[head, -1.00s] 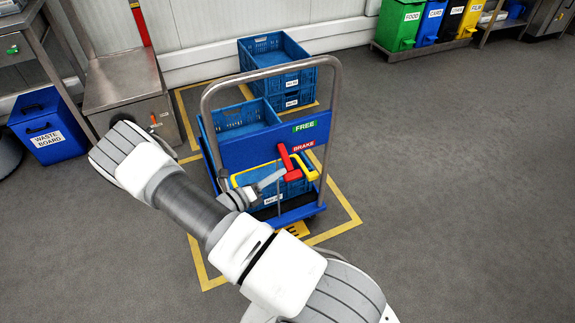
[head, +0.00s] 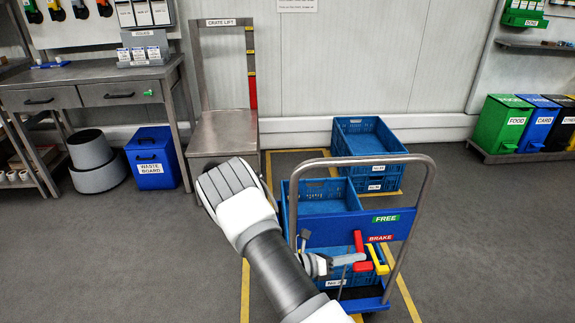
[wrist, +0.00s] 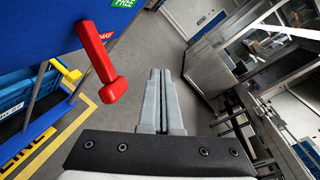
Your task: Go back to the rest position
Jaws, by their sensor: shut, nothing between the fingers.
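My gripper (head: 357,258) is in front of the blue trolley panel (head: 340,230), close to the red brake lever (head: 359,243) in the head view. I cannot tell there whether they touch. In the wrist view my gripper (wrist: 160,75) has its two grey fingers pressed together with nothing between them. The red lever (wrist: 97,60) is to the left of the fingers there, apart from them. My arm covers part of the trolley's left side.
Blue crates (head: 330,193) sit on the trolley, and more blue crates (head: 370,140) are stacked behind it. A steel crate lift (head: 222,132), a blue waste board bin (head: 152,160) and a workbench (head: 90,85) stand left. Grey floor is open at right (head: 490,230).

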